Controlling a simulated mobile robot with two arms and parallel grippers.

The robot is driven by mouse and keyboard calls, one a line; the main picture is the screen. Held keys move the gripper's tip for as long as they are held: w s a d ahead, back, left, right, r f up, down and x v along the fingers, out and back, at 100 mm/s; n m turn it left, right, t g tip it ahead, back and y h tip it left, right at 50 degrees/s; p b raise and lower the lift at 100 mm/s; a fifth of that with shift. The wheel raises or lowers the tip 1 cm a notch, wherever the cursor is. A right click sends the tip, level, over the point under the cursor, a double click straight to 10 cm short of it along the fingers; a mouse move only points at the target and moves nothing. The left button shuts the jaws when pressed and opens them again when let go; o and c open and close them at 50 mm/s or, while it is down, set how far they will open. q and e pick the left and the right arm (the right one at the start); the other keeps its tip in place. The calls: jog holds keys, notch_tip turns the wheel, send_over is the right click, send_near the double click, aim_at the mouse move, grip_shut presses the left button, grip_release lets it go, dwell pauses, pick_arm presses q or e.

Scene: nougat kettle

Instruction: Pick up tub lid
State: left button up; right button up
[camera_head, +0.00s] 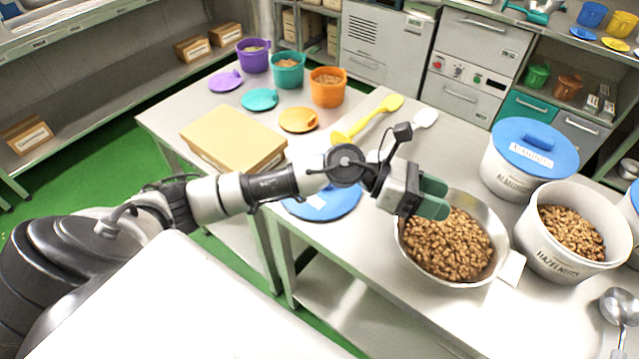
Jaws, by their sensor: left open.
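A blue tub lid (338,208) with a white label lies flat on the steel table (385,262), near its front edge. My left arm passes over it and hides its far part. My left gripper (436,197), with green finger pads, is open and to the right of the lid, over the far left rim of a steel bowl of nuts (447,245). Nothing shows between its fingers. The white hazelnuts tub (548,254) stands uncovered at the right, with nuts inside. The almonds tub (508,178) wears its own blue lid (535,147). My right gripper is not in view.
A yellow spatula (366,118) lies beyond the arm.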

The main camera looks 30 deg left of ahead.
pick_arm(q)
jog(key=w+a+f+m+g+y, duration=0.1)
jog(key=a+f+m+y, duration=0.1)
jog(key=a+y, duration=0.3)
jog(key=w+a+f+m+g+y, duration=0.1)
jog(key=a+f+y, duration=0.3)
jog(key=a, duration=0.9)
jog(key=w+a+f+m+g+y+p, duration=0.1)
jog(key=w+a+f+m+g+y, duration=0.1)
jog(key=a+y, duration=0.4)
jog(key=shift+w+a+f+m+y, duration=0.2)
jog(key=shift+a+m, duration=0.3)
jog(key=shift+a, duration=0.45)
jog(key=shift+s+a+f+m+y, duration=0.1)
jog(key=shift+a+f+m, duration=0.3)
jog(key=shift+a, duration=0.55)
jog(key=shift+f, duration=0.55)
jog(key=shift+f+p, duration=0.3)
jog(key=shift+p, duration=0.15)
jog(key=f, duration=0.2)
jog(key=f+p, duration=0.1)
jog(key=shift+w+d+f, duration=0.15)
jog(key=shift+d+f, duration=0.05)
jog(key=shift+f, duration=0.6)
grip_shut()
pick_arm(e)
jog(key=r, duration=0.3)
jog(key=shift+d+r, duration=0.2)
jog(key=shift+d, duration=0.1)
